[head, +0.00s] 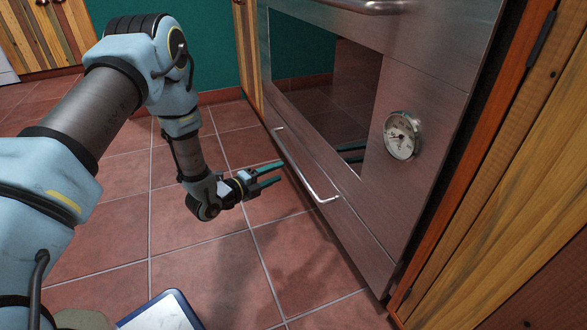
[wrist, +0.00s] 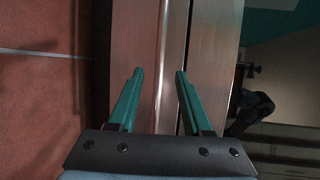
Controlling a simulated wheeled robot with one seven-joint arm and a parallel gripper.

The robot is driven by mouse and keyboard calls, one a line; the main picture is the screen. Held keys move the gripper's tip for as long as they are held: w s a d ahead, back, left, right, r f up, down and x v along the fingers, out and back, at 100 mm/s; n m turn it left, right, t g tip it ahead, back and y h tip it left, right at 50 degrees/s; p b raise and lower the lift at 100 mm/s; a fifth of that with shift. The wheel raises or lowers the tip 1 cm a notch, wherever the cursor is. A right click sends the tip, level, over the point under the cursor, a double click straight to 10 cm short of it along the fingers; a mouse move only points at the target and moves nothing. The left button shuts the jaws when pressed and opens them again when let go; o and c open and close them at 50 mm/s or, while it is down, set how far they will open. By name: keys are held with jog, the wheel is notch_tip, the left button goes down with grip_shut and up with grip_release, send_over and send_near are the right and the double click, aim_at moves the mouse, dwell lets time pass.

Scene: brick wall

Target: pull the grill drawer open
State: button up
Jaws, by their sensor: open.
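The grill drawer (head: 362,238) is the low steel panel under the oven's dark window, and it looks closed. Its long bar handle (head: 300,170) runs along the front. My gripper (head: 281,172) has green fingers, open and empty, pointing at the handle from the left in the head view. In the wrist view my gripper (wrist: 159,72) faces the steel drawer front (wrist: 133,45). The bright handle bar (wrist: 164,50) runs upright in the picture, lined up between the two fingertips. I cannot tell whether the fingertips reach past the bar. No contact is visible.
The steel oven front carries a round dial (head: 402,135) and an upper bar handle (head: 362,5). Wooden cabinet fronts (head: 480,215) stand to the right.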

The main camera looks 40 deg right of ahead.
aim_at(295, 163)
jog(key=shift+w+d+f+b, duration=0.1)
jog(key=shift+d+f+b, duration=0.3)
jog(key=shift+d, duration=1.05)
jog(key=shift+d+f+b, duration=0.15)
jog(key=shift+d+b, duration=0.55)
jog(key=shift+d, duration=0.7)
jog(key=shift+w+d+f+b, duration=0.1)
jog(key=shift+d+f+b, duration=0.3)
jog(key=shift+d, duration=1.05)
jog(key=shift+r, duration=0.15)
grip_shut()
